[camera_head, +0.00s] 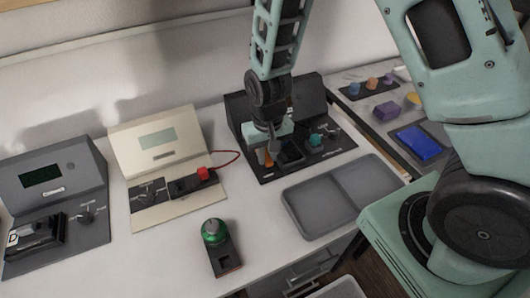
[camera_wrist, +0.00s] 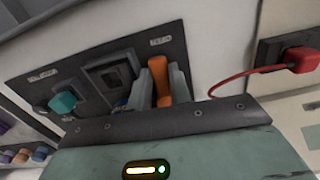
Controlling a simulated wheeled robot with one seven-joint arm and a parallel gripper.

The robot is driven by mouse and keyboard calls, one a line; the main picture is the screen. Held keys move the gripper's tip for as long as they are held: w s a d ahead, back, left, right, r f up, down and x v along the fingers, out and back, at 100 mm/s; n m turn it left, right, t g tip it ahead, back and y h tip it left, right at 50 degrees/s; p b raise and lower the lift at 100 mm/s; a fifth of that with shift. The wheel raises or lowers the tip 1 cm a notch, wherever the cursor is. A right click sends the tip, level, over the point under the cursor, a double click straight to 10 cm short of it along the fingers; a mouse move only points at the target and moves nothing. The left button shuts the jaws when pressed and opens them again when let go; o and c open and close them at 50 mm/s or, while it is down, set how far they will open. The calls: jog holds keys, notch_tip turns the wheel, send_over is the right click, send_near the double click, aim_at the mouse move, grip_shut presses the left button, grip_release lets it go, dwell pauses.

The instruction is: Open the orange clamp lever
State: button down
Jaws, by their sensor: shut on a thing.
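The orange clamp lever (camera_wrist: 159,76) stands up from a black fixture panel (camera_wrist: 58,66) in the wrist view. My gripper (camera_wrist: 160,88) has its grey fingers on either side of the lever and is shut on it. In the head view the lever (camera_head: 268,158) shows just below my gripper (camera_head: 272,146), on the front part of the black fixture (camera_head: 262,172). A square socket (camera_wrist: 111,73) sits beside the lever, and a teal knob (camera_wrist: 63,102) lies beyond it. The lower part of the lever is partly hidden by my fingers and gripper body.
A beige device (camera_head: 158,132) with a red plug (camera_head: 203,173) and red cable stands left of the fixture. A grey device (camera_head: 50,170) is at far left. A green-topped button unit (camera_head: 222,258) and an empty grey tray (camera_head: 308,211) lie in front. Colored parts and a blue block (camera_head: 418,145) are at right.

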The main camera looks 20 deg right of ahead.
aim_at(268, 158)
jog(key=shift+d+n, duration=0.15)
jog(key=shift+n, duration=0.25)
jog(key=c, duration=1.3)
grip_release()
notch_tip(268, 158, up, 17)
jog(key=shift+r+p, duration=0.2)
jog(key=shift+p, duration=0.45)
